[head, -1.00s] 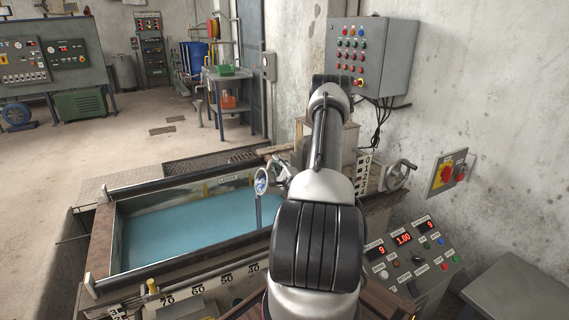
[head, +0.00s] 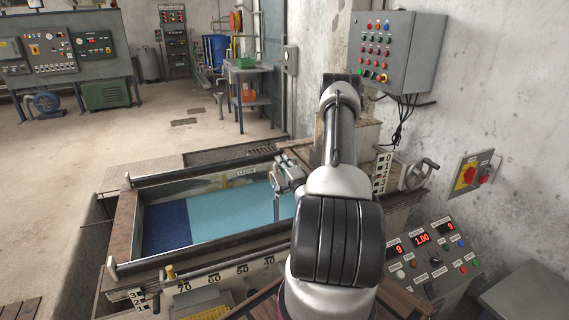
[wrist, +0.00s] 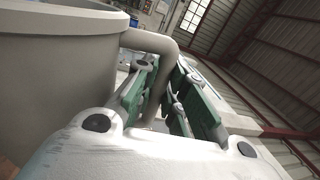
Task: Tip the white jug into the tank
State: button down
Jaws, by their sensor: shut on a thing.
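The white jug (wrist: 60,85) fills the left of the wrist view, its rim at the top and its handle (wrist: 153,42) curving out to the right. My gripper (wrist: 160,100), with green finger pads, is shut on the handle. The jug is not clearly seen there, as my arm blocks that area. The jug's contents are hidden and I cannot tell its exact tilt. The tank (head: 128,222) holds blue liquid (head: 225,212), with a dark blue patch at its left.
A control box (head: 400,52) hangs on the wall behind my arm. A handwheel (head: 421,172) and button console (head: 432,255) stand to the right. A thin upright rod (head: 276,205) stands at the tank's right part.

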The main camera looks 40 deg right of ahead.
jog(key=shift+w+a+r+n+y, duration=0.1)
jog(key=shift+w+a+n+y, duration=0.05)
jog(key=shift+a+n, duration=0.4)
jog(key=shift+w+a+r+n+y, duration=0.1)
jog(key=shift+w+a+n+y, duration=0.05)
jog(key=shift+a+n, duration=0.4)
jog(key=shift+d, duration=0.1)
dwell(1.6)
